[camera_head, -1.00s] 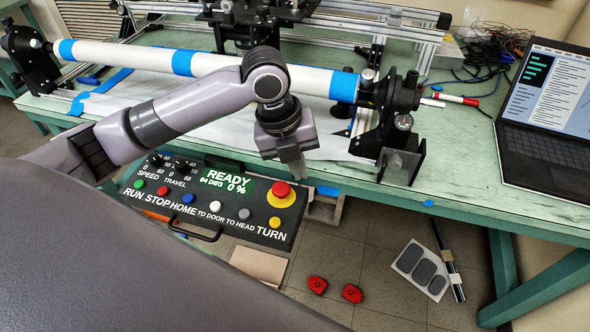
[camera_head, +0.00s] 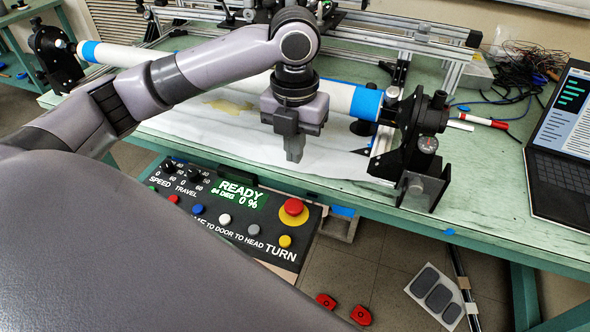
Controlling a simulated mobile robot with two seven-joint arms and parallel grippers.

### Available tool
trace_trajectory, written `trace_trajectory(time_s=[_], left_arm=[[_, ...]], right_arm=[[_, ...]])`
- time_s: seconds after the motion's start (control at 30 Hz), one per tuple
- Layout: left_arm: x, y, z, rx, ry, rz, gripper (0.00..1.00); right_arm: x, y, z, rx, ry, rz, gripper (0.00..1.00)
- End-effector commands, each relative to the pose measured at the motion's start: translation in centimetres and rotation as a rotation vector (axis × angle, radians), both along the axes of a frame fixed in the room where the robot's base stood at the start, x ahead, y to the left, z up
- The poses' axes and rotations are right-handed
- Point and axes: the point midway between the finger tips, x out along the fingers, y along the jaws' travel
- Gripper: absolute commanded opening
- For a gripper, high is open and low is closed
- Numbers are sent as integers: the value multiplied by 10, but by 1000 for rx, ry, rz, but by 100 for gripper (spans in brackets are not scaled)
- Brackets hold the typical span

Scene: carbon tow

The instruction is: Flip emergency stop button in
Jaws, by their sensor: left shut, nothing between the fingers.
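The emergency stop button (camera_head: 293,207) is a red mushroom cap on a yellow round base. It sits at the upper right corner of the black control panel (camera_head: 262,225), below the table's front edge. My left gripper (camera_head: 295,158) is shut and empty, pointing down. In the picture it shows above the button, apart from it, in front of the white sheet. The panel's display reads READY, 84 DEG, 0 %. The panel's left lower part is hidden behind my own body. My right gripper does not show.
A white tube with blue bands (camera_head: 340,97) lies across the green table (camera_head: 480,190), held by a black clamp stand (camera_head: 425,150). A laptop (camera_head: 565,150) stands at the right. Red parts (camera_head: 361,315) and a grey-padded sheet (camera_head: 437,297) lie low on the floor side.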

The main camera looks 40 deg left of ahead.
Motion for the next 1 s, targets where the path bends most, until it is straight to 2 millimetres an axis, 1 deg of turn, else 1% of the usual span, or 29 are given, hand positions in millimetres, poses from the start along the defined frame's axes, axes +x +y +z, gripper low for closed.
trace_trajectory(time_s=[0.2,0.4,0.53,0.6,0.73,1.0], left_arm=[[-1,0,-43,1,5,1,0],[-1,0,-87,1,5,1,0],[-1,0,-109,0,3,0,0],[-1,0,-118,1,2,0,0],[-1,0,-128,1,1,0,0],[-1,0,-132,0,0,-1,0]], right_arm=[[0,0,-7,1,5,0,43],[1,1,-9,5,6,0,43],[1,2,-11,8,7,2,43],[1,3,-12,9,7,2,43],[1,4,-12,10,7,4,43],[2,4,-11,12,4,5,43]])
